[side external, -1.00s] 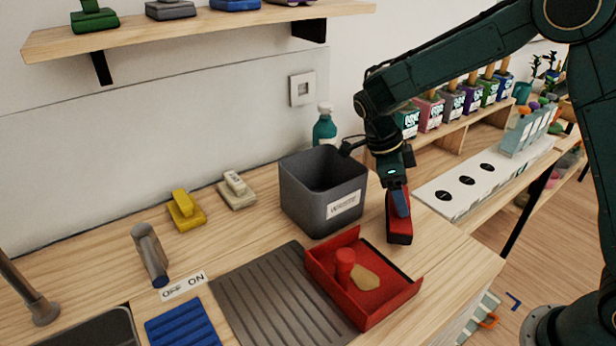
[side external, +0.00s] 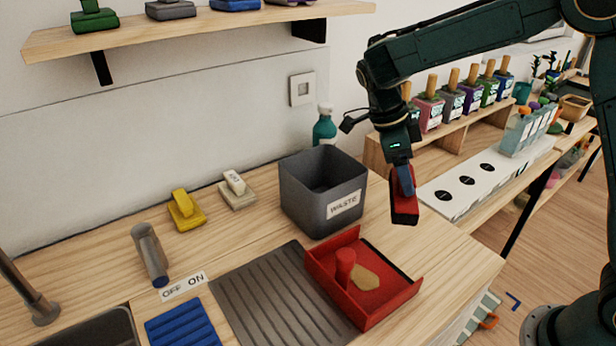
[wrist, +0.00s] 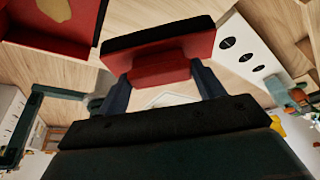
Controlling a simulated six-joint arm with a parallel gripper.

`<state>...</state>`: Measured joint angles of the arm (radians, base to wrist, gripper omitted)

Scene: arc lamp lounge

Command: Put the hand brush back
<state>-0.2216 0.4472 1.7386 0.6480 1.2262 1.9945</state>
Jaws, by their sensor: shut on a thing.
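The hand brush (side external: 404,207) is a red block with a dark edge, held above the counter's right part, right of the grey waste bin. My gripper (side external: 402,175) is shut on its raised red grip, and the brush hangs tilted. In the wrist view the brush (wrist: 158,48) spans the space between my two fingers (wrist: 162,82), its dark strip along the far edge. A red dustpan-like tray (side external: 405,292) with a red knob and a tan patch lies on the counter in front of the bin. Several similar coloured brushes, one green (side external: 94,17), stand on the wall shelf.
The waste bin (side external: 310,208) stands close left of the brush, with a teal bottle (side external: 324,128) behind it. A white board with black ovals (side external: 464,182) and a rack of coloured pots (side external: 452,102) lie to the right. Bare counter (side external: 450,252) shows at front right.

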